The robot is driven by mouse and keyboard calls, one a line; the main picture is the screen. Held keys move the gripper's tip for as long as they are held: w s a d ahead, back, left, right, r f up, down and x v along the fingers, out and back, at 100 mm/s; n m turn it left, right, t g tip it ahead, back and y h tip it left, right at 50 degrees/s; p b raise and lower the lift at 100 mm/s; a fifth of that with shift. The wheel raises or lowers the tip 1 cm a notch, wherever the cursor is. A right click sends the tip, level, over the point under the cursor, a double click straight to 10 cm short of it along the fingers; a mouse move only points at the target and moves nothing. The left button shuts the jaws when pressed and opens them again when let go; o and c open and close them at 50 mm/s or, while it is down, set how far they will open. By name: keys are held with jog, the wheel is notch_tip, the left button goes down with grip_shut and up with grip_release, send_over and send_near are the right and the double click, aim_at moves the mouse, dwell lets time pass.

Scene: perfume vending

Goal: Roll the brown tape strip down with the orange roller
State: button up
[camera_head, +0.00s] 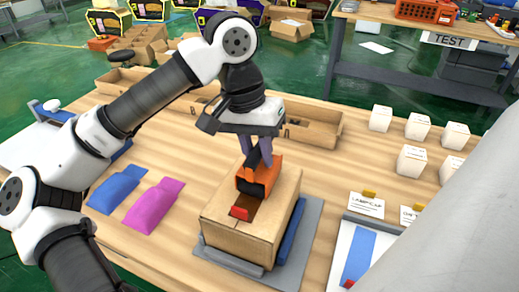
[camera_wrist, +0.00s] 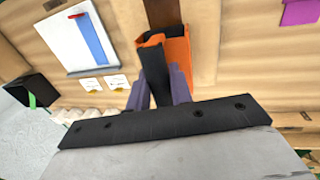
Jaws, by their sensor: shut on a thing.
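My gripper (camera_head: 259,150) is shut on the black handle of the orange roller (camera_head: 262,175), over a closed cardboard box (camera_head: 232,238). The roller is at the top of the box; I cannot tell whether it presses on it. A small red piece shows at its front, near the box's near edge. The brown tape strip (camera_head: 248,203) runs along the box top, partly hidden by the roller. In the wrist view, my gripper's purple fingers (camera_wrist: 159,90) hold the orange roller (camera_wrist: 178,52), and the brown tape strip (camera_wrist: 163,12) shows beyond it.
The box stands on a grey fixture (camera_head: 312,225) with a blue bar at its right. Blue (camera_head: 115,190) and magenta (camera_head: 153,204) pouches lie to the left. Several white cartons (camera_head: 411,160) stand to the right, above a white board (camera_head: 350,250) with a blue strip. Open cardboard trays (camera_head: 315,130) line the back.

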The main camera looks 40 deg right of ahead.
jog(key=shift+a, duration=0.15)
jog(key=shift+s+a, duration=0.3)
jog(key=shift+a, duration=0.1)
jog(key=shift+a+b, duration=0.1)
jog(key=shift+b, duration=0.3)
jog(key=shift+s+a, duration=0.25)
jog(key=shift+a, duration=0.1)
jog(key=shift+d, duration=0.1)
